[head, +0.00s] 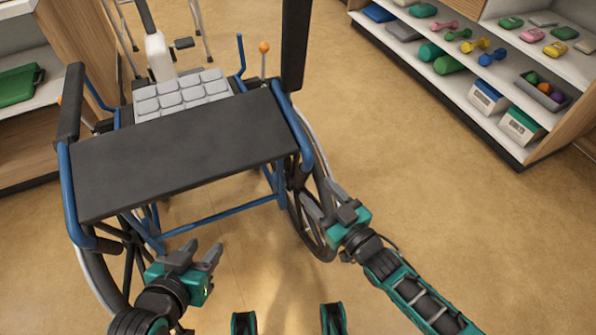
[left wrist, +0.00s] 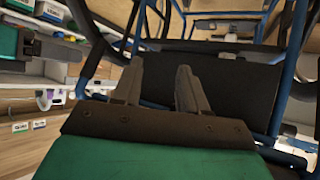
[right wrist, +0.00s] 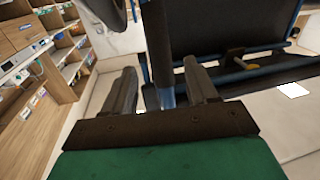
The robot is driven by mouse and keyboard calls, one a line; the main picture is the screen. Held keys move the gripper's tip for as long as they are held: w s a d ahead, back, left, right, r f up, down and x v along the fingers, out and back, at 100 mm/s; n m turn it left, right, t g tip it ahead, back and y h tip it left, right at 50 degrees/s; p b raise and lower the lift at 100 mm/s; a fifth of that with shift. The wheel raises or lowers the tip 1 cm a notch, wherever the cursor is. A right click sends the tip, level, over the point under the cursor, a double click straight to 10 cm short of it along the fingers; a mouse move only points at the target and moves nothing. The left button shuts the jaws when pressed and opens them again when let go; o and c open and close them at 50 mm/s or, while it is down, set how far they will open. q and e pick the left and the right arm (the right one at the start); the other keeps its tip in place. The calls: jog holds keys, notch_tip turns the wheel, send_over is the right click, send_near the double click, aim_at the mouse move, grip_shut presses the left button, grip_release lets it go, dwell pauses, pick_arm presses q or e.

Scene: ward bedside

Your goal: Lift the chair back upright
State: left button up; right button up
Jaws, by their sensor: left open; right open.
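The chair is a wheelchair with a blue tube frame (head: 220,216) and dark wheels. Its black back panel (head: 185,155) lies slanted, nearly flat, across the near side of the chair. A grey padded cushion (head: 182,95) shows behind it. My left gripper (head: 203,250) is open and empty, below the panel's near edge. In the left wrist view the panel (left wrist: 240,88) is ahead and to the right of the open fingers. My right gripper (head: 320,197) is open beside the right wheel (head: 308,228).
A shelf unit (head: 510,80) with dumbbells and boxes stands at the right. Another shelf (head: 22,130) with a green case (head: 20,84) is at the left. A white-and-grey post (head: 159,55) stands behind the cushion. The floor (head: 420,190) between chair and right shelf is clear.

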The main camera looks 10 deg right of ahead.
aim_at(298, 170)
jog(key=b+x, duration=0.2)
jog(key=x, duration=0.6)
jog(key=shift+w+a, duration=0.25)
grip_shut()
